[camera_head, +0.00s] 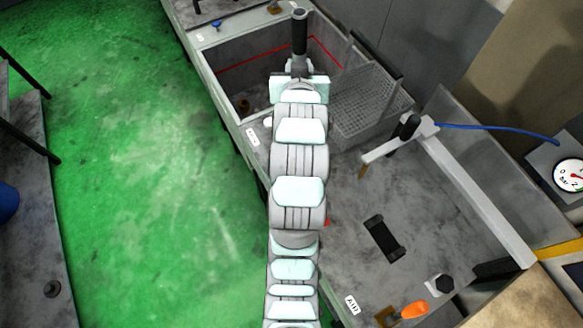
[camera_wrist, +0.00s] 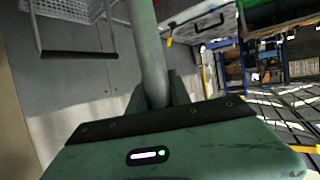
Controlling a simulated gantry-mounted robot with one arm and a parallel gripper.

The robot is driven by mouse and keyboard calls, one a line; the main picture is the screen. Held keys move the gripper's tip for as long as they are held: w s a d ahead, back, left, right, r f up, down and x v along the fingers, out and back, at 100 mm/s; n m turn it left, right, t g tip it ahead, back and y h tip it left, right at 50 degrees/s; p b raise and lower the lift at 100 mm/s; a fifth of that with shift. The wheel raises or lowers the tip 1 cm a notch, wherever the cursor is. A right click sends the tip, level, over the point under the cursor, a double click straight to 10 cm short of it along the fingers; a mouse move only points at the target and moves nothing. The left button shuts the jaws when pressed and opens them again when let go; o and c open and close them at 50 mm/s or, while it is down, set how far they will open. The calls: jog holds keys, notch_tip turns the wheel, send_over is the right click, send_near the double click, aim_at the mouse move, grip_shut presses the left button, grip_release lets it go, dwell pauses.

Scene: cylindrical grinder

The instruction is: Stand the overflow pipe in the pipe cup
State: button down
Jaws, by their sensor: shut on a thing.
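The overflow pipe (camera_head: 300,35) is dark in the head view and sticks out past the end of my arm, over the open tank. It shows as a grey-green tube (camera_wrist: 148,50) rising from between the jaws in the wrist view. My gripper (camera_head: 298,70) is shut on it; the jaws also show at the tube's base in the wrist view (camera_wrist: 155,100). A small brown round fitting (camera_head: 243,106), which looks like the pipe cup, sits low in the tank's near left corner, apart from the pipe.
The tank (camera_head: 222,75) has a red line around its inner walls. A wire mesh basket (camera_head: 370,100) with a dark handle stands at its right. A grey arm with a black knob (camera_head: 409,126), a black handle (camera_head: 384,238) and an orange-handled tool (camera_head: 414,309) are on the right deck.

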notch_tip(320, 180, down, 19)
jog(key=a+p, duration=0.1)
jog(key=p, duration=0.2)
jog(key=shift+w+a+r, duration=0.2)
jog(key=shift+w+a, duration=0.05)
jog(key=shift+w, duration=0.15)
jog(key=c, duration=1.6)
grip_release()
jog(key=shift+f, duration=0.2)
jog(key=shift+c, duration=0.2)
jog(key=o, duration=0.5)
jog(key=shift+c, duration=0.2)
jog(key=shift+r, duration=0.1)
